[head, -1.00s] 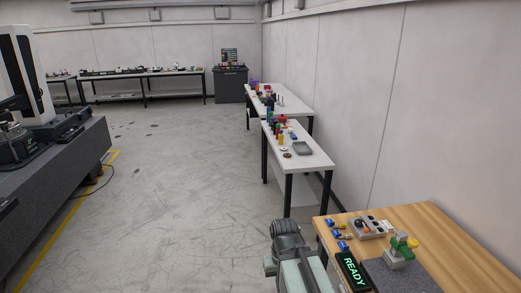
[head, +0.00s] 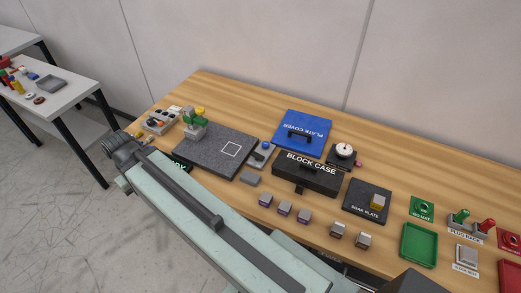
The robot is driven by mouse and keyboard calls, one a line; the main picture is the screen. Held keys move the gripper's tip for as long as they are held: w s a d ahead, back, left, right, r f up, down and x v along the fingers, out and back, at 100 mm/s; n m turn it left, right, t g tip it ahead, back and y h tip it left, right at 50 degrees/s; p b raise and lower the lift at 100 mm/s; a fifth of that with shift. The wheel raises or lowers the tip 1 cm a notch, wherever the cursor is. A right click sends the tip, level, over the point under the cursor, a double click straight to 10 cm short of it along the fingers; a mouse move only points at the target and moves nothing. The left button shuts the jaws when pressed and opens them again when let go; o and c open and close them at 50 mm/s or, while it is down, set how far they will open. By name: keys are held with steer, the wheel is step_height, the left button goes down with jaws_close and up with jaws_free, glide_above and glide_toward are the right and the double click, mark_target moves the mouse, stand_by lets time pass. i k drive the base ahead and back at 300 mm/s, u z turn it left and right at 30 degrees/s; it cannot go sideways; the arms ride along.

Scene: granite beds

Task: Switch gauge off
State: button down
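A wooden bench (head: 300,110) fills the view. On it a grey granite plate (head: 212,158) carries a green and grey stand-like device (head: 195,124). I cannot tell for sure that this is the gauge. A small grey and blue device (head: 261,152) sits at the plate's right edge. A round white-topped item (head: 343,150) stands on a dark base further right. No switch on any of them can be made out. A black display (head: 181,166) with green lettering is mostly hidden behind my pale arm. My arm crosses the lower left; my gripper's fingers do not show.
A grey box (head: 160,122) with coloured knobs stands at the bench's left end. A blue plate cover (head: 302,132), black block case (head: 308,175), soak plate (head: 367,200), several small blocks and a green tray (head: 419,245) crowd the middle and right. A white table (head: 60,85) stands left.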

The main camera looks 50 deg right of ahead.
mark_target(258, 156)
steer(key=z, duration=0.05)
steer(key=k, duration=1.25)
steer(key=u, duration=0.45)
steer(key=i, duration=1)
steer(key=u, duration=0.05)
